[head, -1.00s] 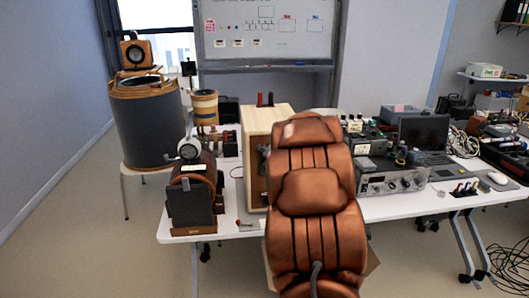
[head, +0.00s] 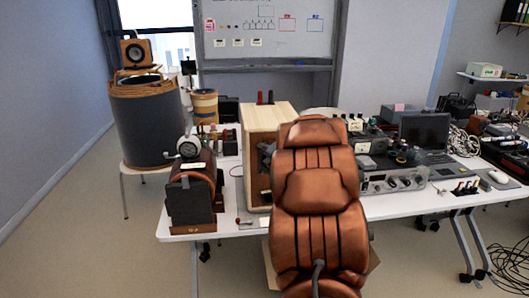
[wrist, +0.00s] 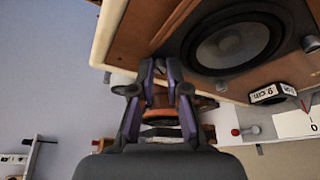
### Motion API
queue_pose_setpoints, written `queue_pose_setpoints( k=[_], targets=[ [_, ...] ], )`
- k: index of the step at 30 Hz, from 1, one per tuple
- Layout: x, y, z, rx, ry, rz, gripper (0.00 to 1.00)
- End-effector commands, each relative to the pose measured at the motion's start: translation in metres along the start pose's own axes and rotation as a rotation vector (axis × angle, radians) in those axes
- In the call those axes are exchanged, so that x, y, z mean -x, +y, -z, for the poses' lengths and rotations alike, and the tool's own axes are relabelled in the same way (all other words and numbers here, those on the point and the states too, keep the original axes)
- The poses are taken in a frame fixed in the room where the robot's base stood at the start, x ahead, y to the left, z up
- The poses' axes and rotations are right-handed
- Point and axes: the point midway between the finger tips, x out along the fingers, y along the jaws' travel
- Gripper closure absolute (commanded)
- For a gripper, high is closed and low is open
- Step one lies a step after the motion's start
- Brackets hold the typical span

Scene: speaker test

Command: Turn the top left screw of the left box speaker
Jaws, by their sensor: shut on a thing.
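The pale wooden box speaker (head: 257,165) stands on the white table, left of my arm. My arm hides much of its front in the head view. In the wrist view its brown front panel (wrist: 160,25) is close by, with a dark round cone (wrist: 232,45) at the upper right. Silvery screw heads show near the cone, one below it (wrist: 221,87) and one at the right edge (wrist: 310,44). My gripper (wrist: 159,66) has its fingertips together at the panel, shut on a small screw that the fingers mostly hide. The head view does not show the fingertips clearly.
A dark apparatus with a round gauge (head: 189,147) stands left of the speaker. A large grey drum (head: 145,125) stands farther left with a small wooden speaker (head: 135,52) on top. Electronics (head: 393,180) and a laptop (head: 424,131) crowd the table on the right.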

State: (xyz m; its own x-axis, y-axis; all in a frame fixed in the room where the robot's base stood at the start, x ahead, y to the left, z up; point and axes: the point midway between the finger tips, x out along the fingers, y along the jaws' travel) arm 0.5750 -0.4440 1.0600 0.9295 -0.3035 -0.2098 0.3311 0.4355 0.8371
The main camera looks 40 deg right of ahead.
Motion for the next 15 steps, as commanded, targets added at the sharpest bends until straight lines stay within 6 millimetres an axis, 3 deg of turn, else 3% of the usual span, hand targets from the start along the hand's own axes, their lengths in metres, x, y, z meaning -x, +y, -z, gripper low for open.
queue_pose_setpoints(
  k=[15],
  targets=[
    [-0.0011,-0.0089,0.0023,-0.45,-0.003,-0.186,1.0]
  ],
)
